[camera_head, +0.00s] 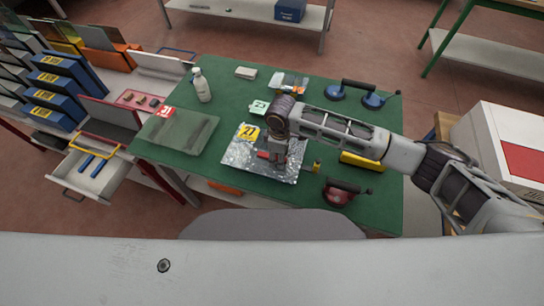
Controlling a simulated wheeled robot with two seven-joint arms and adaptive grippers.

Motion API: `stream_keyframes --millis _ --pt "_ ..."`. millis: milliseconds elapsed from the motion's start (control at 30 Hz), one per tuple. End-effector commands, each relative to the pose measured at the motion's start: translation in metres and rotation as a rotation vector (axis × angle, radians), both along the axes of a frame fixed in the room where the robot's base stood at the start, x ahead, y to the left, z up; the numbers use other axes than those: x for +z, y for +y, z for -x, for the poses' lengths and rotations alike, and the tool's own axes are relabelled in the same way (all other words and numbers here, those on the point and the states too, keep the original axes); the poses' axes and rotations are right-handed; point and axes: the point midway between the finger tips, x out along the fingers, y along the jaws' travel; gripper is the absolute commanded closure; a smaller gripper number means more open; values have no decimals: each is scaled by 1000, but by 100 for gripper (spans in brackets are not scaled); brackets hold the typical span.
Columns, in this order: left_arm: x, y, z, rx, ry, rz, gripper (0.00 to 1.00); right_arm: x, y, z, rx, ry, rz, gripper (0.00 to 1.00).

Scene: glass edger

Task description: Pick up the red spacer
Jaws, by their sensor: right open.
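My right gripper (275,153) is open above a sheet wrapped in crinkled, shiny film (238,158) on the green table (340,211). A small red piece (263,154), which looks like the red spacer, shows right beside the fingers. The gripper partly hides it, and I cannot tell whether the fingers touch it. My left gripper is not in view.
A yellow tag (248,132) is on the wrapped sheet. A glass pane (184,134) with a red tag lies to its left, near a white bottle (201,86). A blue suction lifter (372,99), a yellow block (362,162) and a red suction cup (338,193) are on the right.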

Motion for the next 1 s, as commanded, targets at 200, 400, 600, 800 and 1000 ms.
stream_keyframes --millis 200,400,600,800,1000 --pt "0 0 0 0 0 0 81 0 0 0 0 0 0 55" --pt "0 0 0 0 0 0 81 0 0 0 0 0 0 55" --pt "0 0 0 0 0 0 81 0 0 0 0 0 0 80" --pt "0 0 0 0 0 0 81 0 0 0 0 0 0 97" --pt "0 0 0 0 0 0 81 0 0 0 0 0 0 97"
